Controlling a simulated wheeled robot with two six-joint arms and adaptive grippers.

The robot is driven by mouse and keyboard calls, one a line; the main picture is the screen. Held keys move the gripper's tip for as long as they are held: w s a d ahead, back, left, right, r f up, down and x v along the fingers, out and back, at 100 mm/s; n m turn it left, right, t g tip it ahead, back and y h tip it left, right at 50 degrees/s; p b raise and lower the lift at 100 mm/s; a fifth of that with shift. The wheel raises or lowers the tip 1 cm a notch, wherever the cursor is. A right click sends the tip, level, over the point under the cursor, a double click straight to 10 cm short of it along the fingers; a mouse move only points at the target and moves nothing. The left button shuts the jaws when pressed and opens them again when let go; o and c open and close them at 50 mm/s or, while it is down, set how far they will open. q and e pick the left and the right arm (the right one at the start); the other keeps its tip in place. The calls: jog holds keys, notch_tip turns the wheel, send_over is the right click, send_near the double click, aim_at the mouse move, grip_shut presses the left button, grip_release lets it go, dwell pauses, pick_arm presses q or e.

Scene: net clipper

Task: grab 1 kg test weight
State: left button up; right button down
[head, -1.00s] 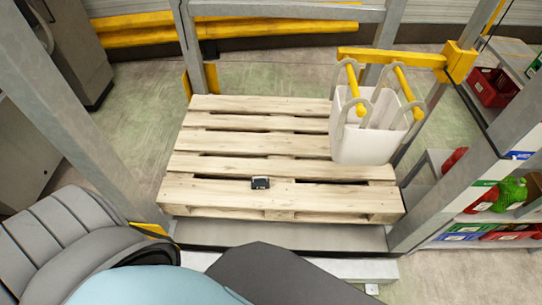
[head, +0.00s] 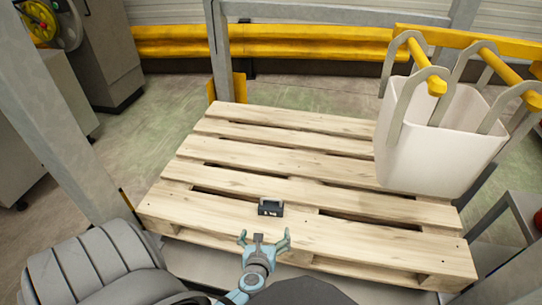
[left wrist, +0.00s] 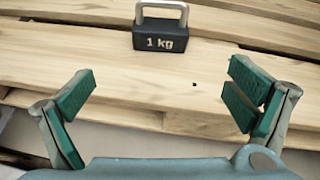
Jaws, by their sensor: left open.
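The 1 kg test weight (head: 270,207) is a small dark block near the front middle of the wooden pallet (head: 230,209). In the left wrist view the weight (left wrist: 160,38) shows a grey handle on top and the white marking "1 kg". My left gripper (head: 264,238) is open and empty, just in front of the weight and apart from it. In the left wrist view its green-padded fingers (left wrist: 160,95) are spread wide, with the weight beyond them and between their lines. My right gripper is not in view.
A white bin (head: 430,150) with yellow-gripped handles stands on the pallet's right side. Grey posts (head: 70,110) and a yellow rail (head: 300,42) frame the pallet. The pallet boards around the weight are clear.

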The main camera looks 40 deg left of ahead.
aim_at(271, 207)
pick_arm(q)
jog(key=w, duration=0.1)
jog(key=w+a+m+b, duration=0.1)
jog(key=shift+w+a+t, duration=0.1)
jog(key=shift+w+t, duration=0.2)
jog(key=shift+w, duration=0.05)
jog(key=b+x, duration=0.3)
jog(key=x, duration=0.4)
jog(key=shift+s+a+f, duration=0.1)
jog(key=shift+a, duration=0.05)
jog(key=shift+w+a+f+b, duration=0.1)
jog(key=shift+w+a+b, duration=0.1)
jog(key=shift+w+b, duration=0.1)
jog(key=b+x, duration=0.2)
jog(key=x, duration=0.1)
jog(key=shift+w+a+f+b, duration=0.2)
jog(key=shift+a+b, duration=0.15)
jog(key=shift+w+a, duration=0.15)
jog(key=shift+w, duration=0.05)
jog(key=shift+r, duration=0.1)
jog(key=c, duration=2)
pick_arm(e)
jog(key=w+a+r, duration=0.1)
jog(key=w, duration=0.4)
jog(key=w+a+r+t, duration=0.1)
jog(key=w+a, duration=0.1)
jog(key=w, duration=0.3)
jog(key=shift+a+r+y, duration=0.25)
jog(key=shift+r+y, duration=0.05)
